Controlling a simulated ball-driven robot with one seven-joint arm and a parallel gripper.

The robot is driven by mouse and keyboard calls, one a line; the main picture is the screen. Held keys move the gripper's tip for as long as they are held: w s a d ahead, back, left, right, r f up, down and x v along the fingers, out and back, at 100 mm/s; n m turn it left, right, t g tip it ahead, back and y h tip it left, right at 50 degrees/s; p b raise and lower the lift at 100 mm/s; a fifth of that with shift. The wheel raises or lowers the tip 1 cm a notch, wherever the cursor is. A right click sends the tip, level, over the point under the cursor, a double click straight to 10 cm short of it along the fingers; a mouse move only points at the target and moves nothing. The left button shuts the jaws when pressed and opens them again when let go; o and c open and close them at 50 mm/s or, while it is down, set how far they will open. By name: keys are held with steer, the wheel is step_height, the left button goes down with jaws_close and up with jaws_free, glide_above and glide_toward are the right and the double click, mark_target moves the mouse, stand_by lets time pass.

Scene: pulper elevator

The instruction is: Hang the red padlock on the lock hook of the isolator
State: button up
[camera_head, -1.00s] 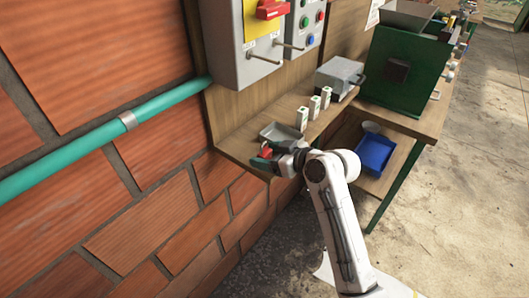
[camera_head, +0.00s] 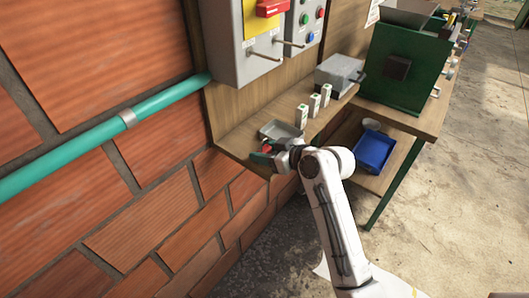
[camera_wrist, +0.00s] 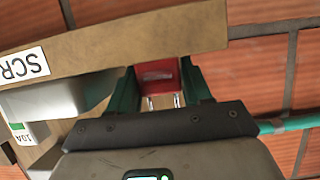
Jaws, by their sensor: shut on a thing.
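The red padlock (camera_wrist: 158,72) is held between the green fingers of my gripper (camera_wrist: 160,92) in the wrist view. Its metal shackle (camera_wrist: 165,101) shows on the side toward my palm. In the head view a small red part of the padlock (camera_head: 267,149) shows at my gripper (camera_head: 263,156), by the near end of the wooden shelf. The isolator (camera_head: 228,50) is the grey wall box with a yellow plate and red handle (camera_head: 271,8), above the gripper and apart from it. A metal peg (camera_head: 264,56) sticks out of its lower front; its label is too small to read.
The wooden shelf (camera_head: 240,127) holds a grey tray (camera_head: 279,131), several small white blocks (camera_head: 314,103) and a grey box (camera_head: 340,72). A second peg (camera_head: 291,43) juts out beside the first. A teal pipe (camera_head: 70,150) runs along the brick wall.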

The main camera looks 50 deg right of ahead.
steer(key=shift+r, duration=0.1)
steer(key=shift+r, duration=0.4)
step_height(320, 180, up, 2)
steer(key=shift+r+b, duration=0.15)
steer(key=shift+b, duration=0.4)
steer(key=s+d+r+p, duration=0.2)
steer(key=s+r, duration=0.7)
steer(key=s, duration=0.4)
steer(key=shift+s+r, duration=0.4)
